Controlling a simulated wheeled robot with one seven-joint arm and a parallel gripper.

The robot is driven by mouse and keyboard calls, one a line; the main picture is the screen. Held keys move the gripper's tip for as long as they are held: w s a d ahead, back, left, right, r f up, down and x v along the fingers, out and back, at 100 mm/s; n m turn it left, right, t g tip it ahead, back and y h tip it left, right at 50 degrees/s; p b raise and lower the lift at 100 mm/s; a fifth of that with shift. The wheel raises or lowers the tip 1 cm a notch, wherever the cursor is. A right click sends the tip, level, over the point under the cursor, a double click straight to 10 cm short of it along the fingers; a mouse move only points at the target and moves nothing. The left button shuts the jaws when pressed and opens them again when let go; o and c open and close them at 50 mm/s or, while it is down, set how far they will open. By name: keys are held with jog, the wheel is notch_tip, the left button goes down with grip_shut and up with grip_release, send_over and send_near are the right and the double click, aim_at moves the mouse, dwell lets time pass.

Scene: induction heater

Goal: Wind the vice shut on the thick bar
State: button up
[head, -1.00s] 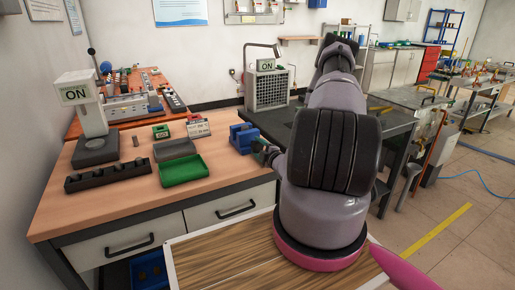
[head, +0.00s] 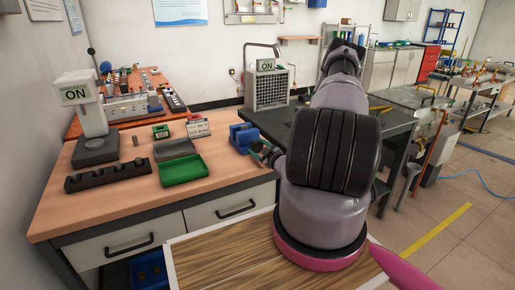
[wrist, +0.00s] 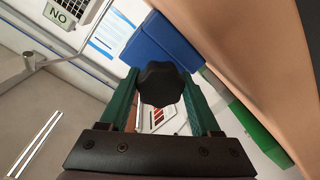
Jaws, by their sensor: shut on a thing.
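The blue vice (head: 242,138) stands at the right edge of the wooden bench, and its blue body (wrist: 160,42) fills the top of the wrist view. A black lobed knob (wrist: 161,84) is on the near side of the vice. My gripper (wrist: 160,92) has its two green fingers on either side of this knob, shut on it. In the head view my gripper (head: 259,151) is small and partly covered by my arm. I cannot make out the thick bar in the vice; the jaw gap is hidden from both views.
A green tray (head: 183,170), a grey tray (head: 174,149) and a black rack (head: 108,176) lie left of the vice. A small upright piece (head: 136,140) stands near the "ON" device (head: 82,100). A dark table (head: 285,122) adjoins on the right.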

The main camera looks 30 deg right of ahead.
jog(key=shift+s+f, duration=0.15)
jog(key=shift+f, duration=0.05)
jog(key=o, duration=1.3)
jog(key=shift+o, duration=0.3)
jog(key=shift+r, duration=0.1)
jog(key=s+d, duration=0.1)
jog(key=s, duration=0.9)
jog(key=shift+s+r, duration=0.25)
jog(key=shift+s, duration=0.05)
jog(key=shift+d, duration=0.1)
